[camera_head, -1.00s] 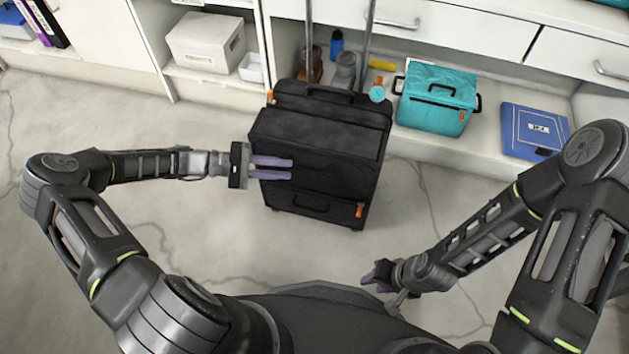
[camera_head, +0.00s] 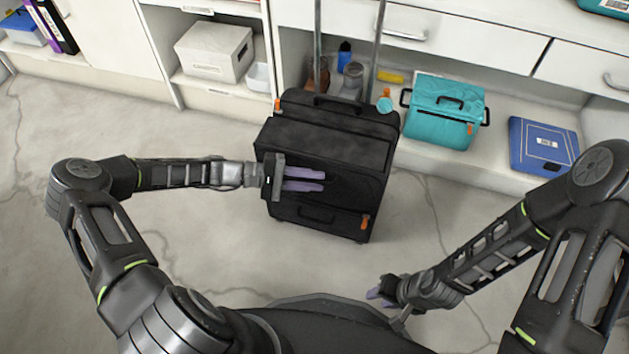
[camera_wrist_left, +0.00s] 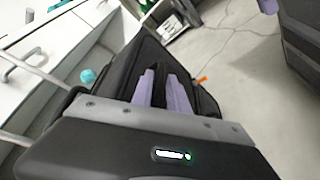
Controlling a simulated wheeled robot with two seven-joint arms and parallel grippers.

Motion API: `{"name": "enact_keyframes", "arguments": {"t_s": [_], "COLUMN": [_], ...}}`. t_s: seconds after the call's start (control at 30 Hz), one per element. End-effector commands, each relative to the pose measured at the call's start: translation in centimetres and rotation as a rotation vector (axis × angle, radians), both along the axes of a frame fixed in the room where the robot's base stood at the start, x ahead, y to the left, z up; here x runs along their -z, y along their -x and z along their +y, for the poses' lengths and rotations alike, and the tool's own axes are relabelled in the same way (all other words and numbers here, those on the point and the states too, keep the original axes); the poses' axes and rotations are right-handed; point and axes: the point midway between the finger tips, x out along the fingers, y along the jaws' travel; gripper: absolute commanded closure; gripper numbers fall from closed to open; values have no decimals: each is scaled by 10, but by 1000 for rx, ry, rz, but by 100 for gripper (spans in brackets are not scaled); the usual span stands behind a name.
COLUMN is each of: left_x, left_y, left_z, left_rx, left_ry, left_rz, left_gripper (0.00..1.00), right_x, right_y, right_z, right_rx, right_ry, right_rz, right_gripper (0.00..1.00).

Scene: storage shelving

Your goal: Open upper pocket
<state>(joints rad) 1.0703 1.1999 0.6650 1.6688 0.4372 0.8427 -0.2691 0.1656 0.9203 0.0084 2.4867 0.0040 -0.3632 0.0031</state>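A black suitcase (camera_head: 345,165) stands upright on the floor in the middle of the head view, its telescopic handle (camera_head: 376,50) raised. An orange zipper tag (camera_head: 365,221) shows low on its right side and another orange tag (camera_head: 278,105) near its top left. My left gripper (camera_head: 305,180) is in front of the suitcase, its two purple fingers a little apart with a gap between them. The suitcase also shows behind those fingers in the left wrist view (camera_wrist_left: 125,84). Whether the fingers touch the fabric I cannot tell. My right gripper (camera_head: 382,293) is low near my body, away from the suitcase; its fingers are hard to make out.
White shelving runs behind the suitcase. A teal bag (camera_head: 446,112) and a blue binder (camera_head: 543,146) are on the low shelf at right. A white box (camera_head: 213,52) sits on the left shelf. The floor left of the suitcase is clear.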

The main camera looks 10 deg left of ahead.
Motion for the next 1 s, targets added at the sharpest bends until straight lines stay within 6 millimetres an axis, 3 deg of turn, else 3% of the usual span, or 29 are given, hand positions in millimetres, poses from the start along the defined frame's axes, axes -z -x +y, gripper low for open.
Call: {"name": "enact_keyframes", "arguments": {"t_s": [0.33,0.6,1.0], "left_x": [1,1,1], "left_y": [-1,-1,-1], "left_z": [-5,-5,-5], "left_rx": [0,0,0], "left_ry": [0,0,0], "left_rz": [0,0,0], "left_gripper": [80,100,100], "right_x": [1,1,1], "right_y": [-1,-1,0], "right_z": [-1,0,0], "right_rx": [2,1,0], "right_ry": [1,0,0], "right_rz": [-1,-1,-1], "right_gripper": [67,67,67]}}
